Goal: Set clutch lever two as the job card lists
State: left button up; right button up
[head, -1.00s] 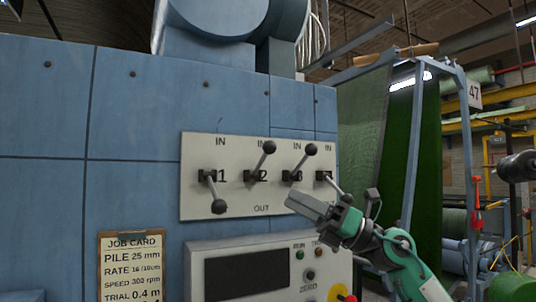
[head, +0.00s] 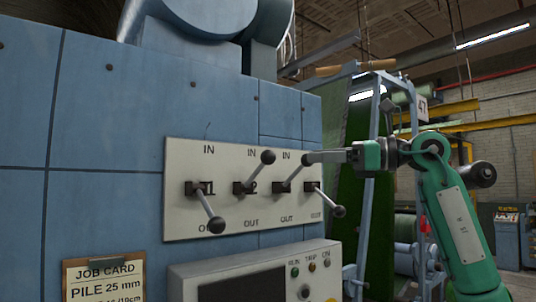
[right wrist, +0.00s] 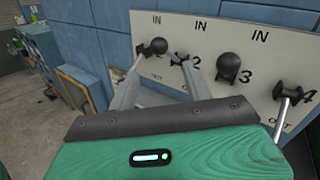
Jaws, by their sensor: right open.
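The pale panel (head: 176,228) carries clutch levers, with IN above and OUT below. Lever two (head: 268,157) tilts up toward IN. Lever three (head: 290,175) is also up, its knob partly hidden by my gripper. Lever one (head: 216,224) and lever four (head: 338,211) are down toward OUT. My right gripper (head: 315,157) is open and empty in front of the panel. In the right wrist view, lever two's knob (right wrist: 158,46) shows beyond and between the finger ends; lever three's knob (right wrist: 228,66) is right of them. The job card (head: 104,270) is cut off below; no clutch line shows.
A control box (head: 215,272) with a dark display juts out below the levers. Blue machine panels (head: 100,130) fill the left. Blue frame posts and green turf (head: 350,215) stand to the right, behind my arm.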

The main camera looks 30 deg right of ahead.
aim_at(269, 158)
jog(key=p+x, duration=0.4)
jog(key=x, duration=0.7)
jog(key=shift+a, duration=0.2)
jog(key=shift+w+a, duration=0.15)
jog(key=shift+w, duration=0.15)
jog(key=shift+s, duration=0.1)
jog(key=c, duration=0.6)
grip_shut()
pick_arm(q)
jog(key=r, duration=0.4)
jog(key=shift+s+d+r, duration=0.1)
jog(key=shift+d+r, duration=0.1)
jog(key=shift+d, duration=0.15)
pick_arm(e)
jog(key=shift+f, duration=0.1)
